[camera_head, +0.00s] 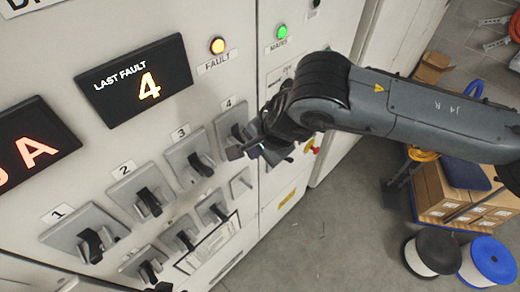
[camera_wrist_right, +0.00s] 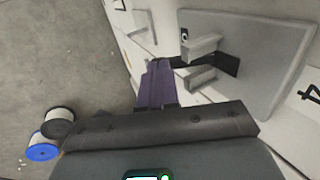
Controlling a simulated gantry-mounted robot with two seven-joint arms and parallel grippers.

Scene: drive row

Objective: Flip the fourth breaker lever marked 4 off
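The fourth breaker, under the label 4 (camera_head: 228,103), has a grey plate (camera_head: 222,127) and a black lever mostly hidden by my gripper in the head view. In the right wrist view the grey plate (camera_wrist_right: 255,40) fills the upper right, with its label (camera_wrist_right: 312,94) at the right edge. The black lever (camera_wrist_right: 228,66) shows at the fingertips. My right gripper (camera_head: 246,150) is at this lever; its two grey fingers (camera_wrist_right: 201,63) stand apart, with dark lever visible in the gap. Contact cannot be told. My left gripper is not in view.
Breakers 1 (camera_head: 90,243), 2 (camera_head: 149,200) and 3 (camera_head: 197,163) stand to the left, with smaller levers below. A display (camera_head: 135,82) reads LAST FAULT 4. An amber FAULT lamp (camera_head: 217,45) and a green lamp (camera_head: 281,32) are lit. Boxes (camera_head: 445,190) and spools (camera_head: 433,252) stand right.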

